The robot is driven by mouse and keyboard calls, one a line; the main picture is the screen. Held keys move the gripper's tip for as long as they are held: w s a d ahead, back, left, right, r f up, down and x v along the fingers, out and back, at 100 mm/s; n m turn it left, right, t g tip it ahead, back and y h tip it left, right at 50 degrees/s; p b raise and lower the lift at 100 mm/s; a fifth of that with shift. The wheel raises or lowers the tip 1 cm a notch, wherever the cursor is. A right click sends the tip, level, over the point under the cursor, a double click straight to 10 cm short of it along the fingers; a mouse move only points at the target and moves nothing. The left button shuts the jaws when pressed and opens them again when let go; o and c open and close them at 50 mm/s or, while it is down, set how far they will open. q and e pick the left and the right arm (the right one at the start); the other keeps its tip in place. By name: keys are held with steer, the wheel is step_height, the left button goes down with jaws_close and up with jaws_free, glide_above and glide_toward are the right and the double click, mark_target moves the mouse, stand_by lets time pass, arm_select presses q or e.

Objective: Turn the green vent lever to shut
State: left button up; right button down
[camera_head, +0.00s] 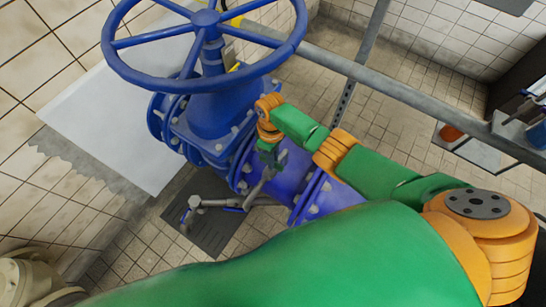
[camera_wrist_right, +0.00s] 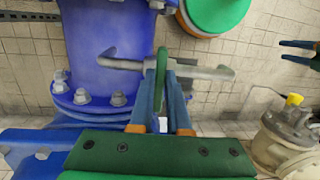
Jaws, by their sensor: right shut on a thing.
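The green vent lever (camera_wrist_right: 161,72) shows in the right wrist view as a narrow upright green bar in front of a thin grey pipe (camera_wrist_right: 212,72). My right gripper (camera_wrist_right: 161,85) is shut on it, with one blue finger on each side. In the head view my right gripper (camera_head: 250,196) reaches down to the grey pipe (camera_head: 215,203) beside the big blue pipe (camera_head: 288,172). I cannot make out the lever there. Two blue prongs at the right edge of the right wrist view look like my left gripper (camera_wrist_right: 300,53), open and empty, clear of the pipework.
A large blue handwheel (camera_head: 205,45) on a blue valve body (camera_head: 215,112) stands close above my right gripper. A grey rail (camera_head: 400,92) crosses behind. A cream fitting (camera_wrist_right: 288,140) with a yellow cap stands at the right in the right wrist view.

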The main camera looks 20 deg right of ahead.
steer(key=shift+m, duration=0.3)
stand_by(0.4)
steer(key=c, duration=0.9)
jaws_free()
steer(key=r+p, duration=0.2)
steer(key=r, duration=0.1)
steer(key=r+p, duration=0.1)
steer(key=shift+s+a+r+p, duration=0.1)
steer(key=shift+s+r+p, duration=0.25)
steer(key=shift+r+p, duration=0.05)
steer(key=s+a+r+p, duration=0.1)
steer(key=s+r, duration=0.1)
steer(key=s, duration=0.2)
steer(key=s+a+r+p, duration=0.1)
steer(key=s+r+p, duration=0.1)
steer(key=s+r, duration=0.1)
steer(key=s+a+r+p, duration=0.1)
steer(key=s+r, duration=0.2)
steer(key=s, duration=0.3)
steer(key=shift+a+r, duration=0.1)
steer(key=shift+a, duration=0.3)
